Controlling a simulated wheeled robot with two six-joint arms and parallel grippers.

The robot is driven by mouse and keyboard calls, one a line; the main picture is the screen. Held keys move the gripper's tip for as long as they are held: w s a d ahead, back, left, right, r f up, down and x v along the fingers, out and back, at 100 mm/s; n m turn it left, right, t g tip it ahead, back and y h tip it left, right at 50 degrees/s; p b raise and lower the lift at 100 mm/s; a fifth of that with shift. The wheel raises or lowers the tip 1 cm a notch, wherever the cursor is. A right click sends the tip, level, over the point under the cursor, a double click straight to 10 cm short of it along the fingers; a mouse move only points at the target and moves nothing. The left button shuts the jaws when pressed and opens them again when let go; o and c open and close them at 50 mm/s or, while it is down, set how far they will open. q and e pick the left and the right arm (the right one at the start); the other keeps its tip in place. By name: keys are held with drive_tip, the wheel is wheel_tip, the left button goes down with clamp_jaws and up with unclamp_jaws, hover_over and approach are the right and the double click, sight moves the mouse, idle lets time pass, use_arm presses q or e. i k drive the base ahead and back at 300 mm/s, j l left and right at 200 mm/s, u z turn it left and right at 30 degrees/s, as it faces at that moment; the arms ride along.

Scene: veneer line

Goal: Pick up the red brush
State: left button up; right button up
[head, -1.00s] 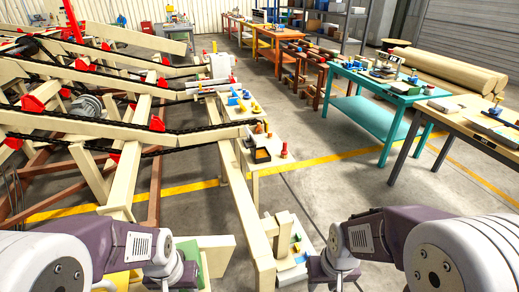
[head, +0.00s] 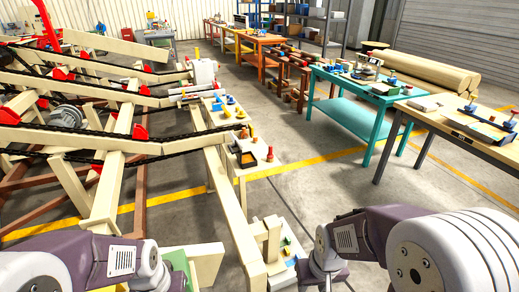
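I cannot pick out a red brush for certain. A small upright red item (head: 269,154) stands on the cream stand beside the conveyor, too small to identify. My left and right arms reach in from the bottom corners. Their wrists show at the bottom edge, but no gripper fingers can be made out, so what they hold is hidden.
A cream-beamed conveyor frame (head: 110,142) with black chains fills the left. A teal table (head: 345,112) and a wooden-topped table (head: 440,122) stand at the right, both carrying small items. Large brown rolls (head: 430,72) lie behind. Open grey floor (head: 330,190) lies between conveyor and tables.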

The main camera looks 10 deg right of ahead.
sight(270, 156)
drive_tip(key=k, duration=0.7)
drive_tip(key=z, duration=2.05)
drive_tip(key=i+j, duration=0.15)
drive_tip(key=i, duration=0.6)
drive_tip(key=i+j, duration=0.15)
drive_tip(key=i, duration=0.55)
drive_tip(key=i+j+u, duration=0.1)
drive_tip(key=i, duration=0.65)
drive_tip(key=i+j+u, duration=0.2)
drive_tip(key=i+u, duration=0.7)
drive_tip(key=i, duration=0.2)
drive_tip(key=i+l+u, duration=0.15)
drive_tip(key=i+u, duration=0.35)
drive_tip(key=i+l+u, duration=0.45)
drive_tip(key=i+j+u, duration=0.25)
drive_tip(key=u, duration=0.2)
drive_tip(key=i+j+u, duration=0.1)
drive_tip(key=i+u, duration=0.6)
drive_tip(key=u, duration=0.2)
drive_tip(key=i+l+u, duration=0.15)
drive_tip(key=i+u, duration=0.2)
drive_tip(key=u, duration=0.15)
drive_tip(key=i+l+u, duration=0.25)
drive_tip(key=u, duration=1.35)
drive_tip(key=i+l, duration=0.05)
